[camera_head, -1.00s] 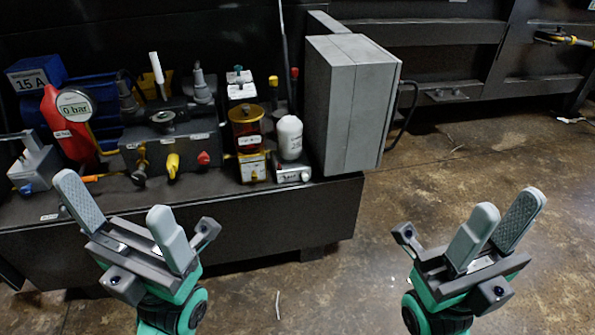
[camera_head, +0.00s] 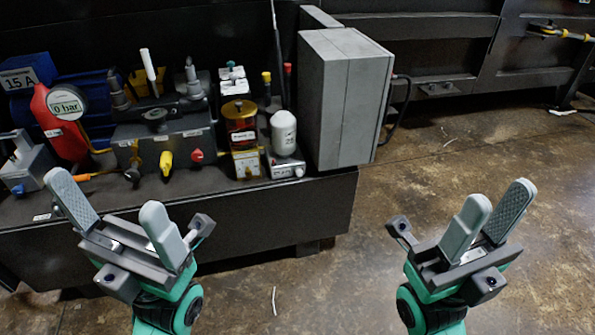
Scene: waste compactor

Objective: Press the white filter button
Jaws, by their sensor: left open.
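A white rounded canister (camera_head: 284,133) stands on a small light-grey unit (camera_head: 287,165) at the right end of the equipment on the dark bench. A small pale round knob or button (camera_head: 299,171) shows on that unit's front; its label is too small to read. My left gripper (camera_head: 115,208) is open and empty, in front of the bench's left part, well apart from the canister. My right gripper (camera_head: 498,200) is open and empty over the floor, to the right of the bench. Neither gripper touches anything.
A large grey box (camera_head: 340,100) stands right of the canister. An amber-and-gold unit (camera_head: 240,125) stands close on its left. A red gauge (camera_head: 68,105), a yellow knob (camera_head: 166,163) and a red knob (camera_head: 196,156) are further left.

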